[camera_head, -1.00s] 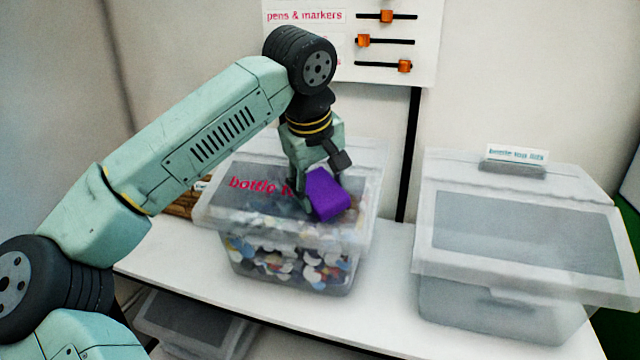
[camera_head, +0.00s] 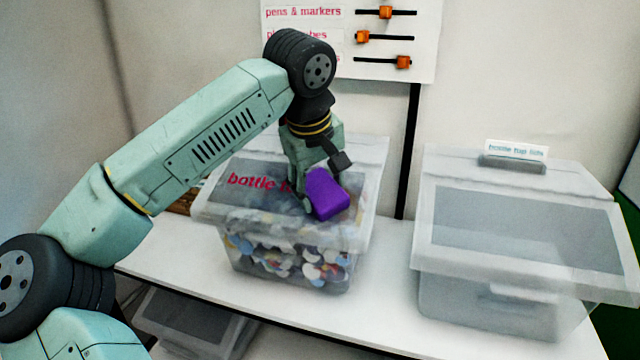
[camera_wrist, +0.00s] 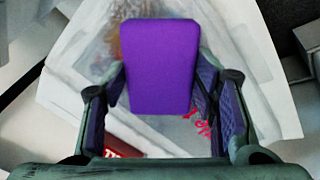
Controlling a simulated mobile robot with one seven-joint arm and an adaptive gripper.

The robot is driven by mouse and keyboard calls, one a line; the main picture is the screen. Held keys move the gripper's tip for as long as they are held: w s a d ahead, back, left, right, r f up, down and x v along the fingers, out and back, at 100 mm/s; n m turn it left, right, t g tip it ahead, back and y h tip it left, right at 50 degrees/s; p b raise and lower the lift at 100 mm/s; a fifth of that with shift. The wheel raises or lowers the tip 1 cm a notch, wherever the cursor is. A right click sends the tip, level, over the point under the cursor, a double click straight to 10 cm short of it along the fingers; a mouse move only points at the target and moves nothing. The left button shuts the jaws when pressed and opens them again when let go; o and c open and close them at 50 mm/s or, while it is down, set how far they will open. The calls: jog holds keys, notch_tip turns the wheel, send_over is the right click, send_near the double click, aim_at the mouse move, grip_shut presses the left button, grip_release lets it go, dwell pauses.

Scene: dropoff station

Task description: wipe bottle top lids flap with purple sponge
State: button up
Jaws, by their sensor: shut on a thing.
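My gripper (camera_head: 308,188) is shut on the purple sponge (camera_head: 329,193). In the wrist view the sponge (camera_wrist: 160,68) stands out between the two fingers of my gripper (camera_wrist: 163,100). The sponge is over the clear flap of the left box (camera_head: 255,212), which bears red lettering starting with "bottle". Colourful bottle tops (camera_head: 300,265) show through the box's front. The rest of the lettering is hidden behind my gripper. The sponge looks to be at or just above the flap; I cannot tell whether it touches.
A second clear box (camera_head: 520,265) with a grey flap and a small label stands to the right on the white table (camera_head: 385,290). A wall board (camera_head: 345,65) with orange sliders hangs behind. Another bin (camera_head: 190,325) sits below the table.

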jog(key=shift+w+f, duration=0.2)
jog(key=shift+f, duration=0.3)
